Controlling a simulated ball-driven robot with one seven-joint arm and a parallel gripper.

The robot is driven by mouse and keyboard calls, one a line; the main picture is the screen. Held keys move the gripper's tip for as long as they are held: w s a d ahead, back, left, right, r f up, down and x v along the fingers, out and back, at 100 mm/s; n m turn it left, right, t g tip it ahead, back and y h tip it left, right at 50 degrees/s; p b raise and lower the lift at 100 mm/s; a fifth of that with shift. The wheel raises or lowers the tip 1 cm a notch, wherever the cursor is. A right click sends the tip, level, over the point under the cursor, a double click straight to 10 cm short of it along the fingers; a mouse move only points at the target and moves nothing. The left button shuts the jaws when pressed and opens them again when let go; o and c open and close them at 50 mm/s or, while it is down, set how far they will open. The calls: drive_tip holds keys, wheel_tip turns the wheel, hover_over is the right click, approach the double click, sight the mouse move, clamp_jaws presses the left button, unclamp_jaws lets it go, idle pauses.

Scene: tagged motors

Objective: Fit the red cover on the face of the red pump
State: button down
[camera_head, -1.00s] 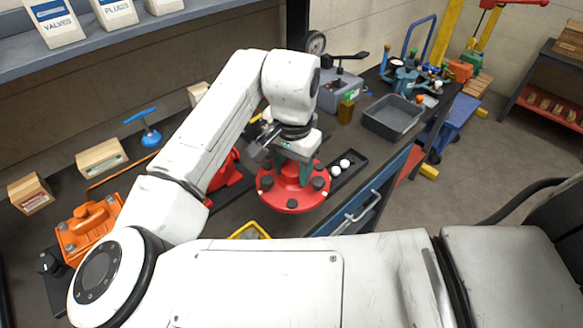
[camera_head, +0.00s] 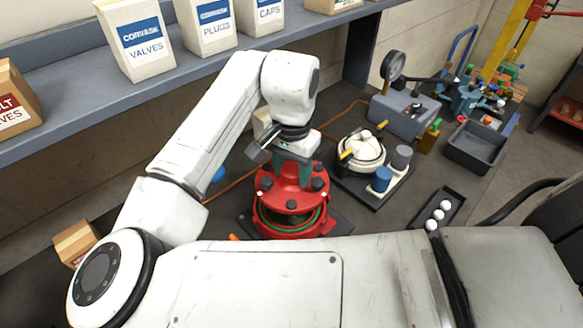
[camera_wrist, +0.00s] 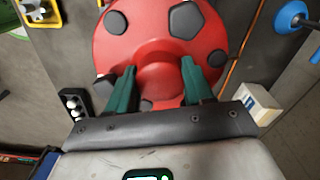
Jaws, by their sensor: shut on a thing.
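The red cover (camera_head: 291,188) is a round disc with dark knobs around its rim. My gripper (camera_head: 292,172) is shut on the raised middle of the cover and holds it from above. In the wrist view the cover (camera_wrist: 160,35) fills the top, with my gripper's green fingers (camera_wrist: 160,90) on both sides of its central boss. The red pump (camera_head: 288,226) is directly below the cover, its open ringed face partly showing under the cover's front edge. The cover is over the face; I cannot tell whether it touches all round.
A white pump (camera_head: 362,152) stands on a dark plate to the right, beside a blue cylinder (camera_head: 381,179). A black tray with white balls (camera_head: 437,214) and a grey bin (camera_head: 473,148) lie farther right. A shelf with boxes (camera_head: 137,38) runs along the back.

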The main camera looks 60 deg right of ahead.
drive_tip(key=shift+w, duration=0.25)
drive_tip(key=shift+w+f, duration=0.15)
drive_tip(key=shift+f, duration=0.05)
drive_tip(key=shift+f+b, duration=2.05)
drive_tip(key=shift+b, duration=0.05)
drive_tip(key=shift+f+b, duration=1)
drive_tip(key=shift+f, duration=0.85)
drive_tip(key=shift+c, duration=1.8)
unclamp_jaws()
drive_tip(key=shift+f, duration=0.1)
